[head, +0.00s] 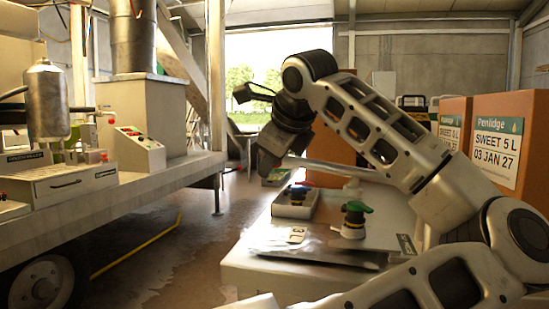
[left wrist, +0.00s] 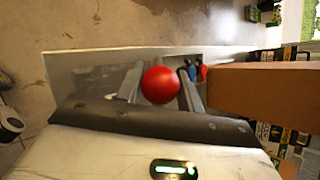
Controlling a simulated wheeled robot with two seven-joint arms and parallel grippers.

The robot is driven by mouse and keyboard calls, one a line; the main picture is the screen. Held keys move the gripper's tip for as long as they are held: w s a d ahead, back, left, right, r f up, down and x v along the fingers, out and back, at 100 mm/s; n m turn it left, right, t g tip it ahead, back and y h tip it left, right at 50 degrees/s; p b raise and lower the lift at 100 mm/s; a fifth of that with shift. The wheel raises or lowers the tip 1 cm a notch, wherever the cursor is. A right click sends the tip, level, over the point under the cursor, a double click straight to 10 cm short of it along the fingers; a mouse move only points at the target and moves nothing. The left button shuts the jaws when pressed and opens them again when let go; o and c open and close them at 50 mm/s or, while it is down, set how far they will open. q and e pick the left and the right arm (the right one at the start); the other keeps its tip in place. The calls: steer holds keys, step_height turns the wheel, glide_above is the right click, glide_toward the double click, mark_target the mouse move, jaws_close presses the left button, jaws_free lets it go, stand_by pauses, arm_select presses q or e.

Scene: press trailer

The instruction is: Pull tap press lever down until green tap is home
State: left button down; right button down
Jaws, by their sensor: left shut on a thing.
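My left gripper (head: 268,160) is shut on the red ball knob (left wrist: 160,85) of the press lever. In the left wrist view the knob sits between the two fingers (left wrist: 160,90). In the head view the grey lever bar (head: 335,168) runs right from the gripper, nearly level, and passes behind my arm. I cannot tell how deep the tap sits. The press body is largely hidden by my arm. My right gripper is not in view.
A tray (head: 287,209) with blue parts lies left of the green tap on the bench (head: 245,278). Penlidge cartons (head: 505,150) stand at the right. A trailer with machinery (head: 120,195) stands at the left.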

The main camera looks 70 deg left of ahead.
arm_select(q)
steer(key=c, duration=0.9)
jaws_free()
steer(key=p+v, duration=0.3)
steer(key=v, duration=1.3)
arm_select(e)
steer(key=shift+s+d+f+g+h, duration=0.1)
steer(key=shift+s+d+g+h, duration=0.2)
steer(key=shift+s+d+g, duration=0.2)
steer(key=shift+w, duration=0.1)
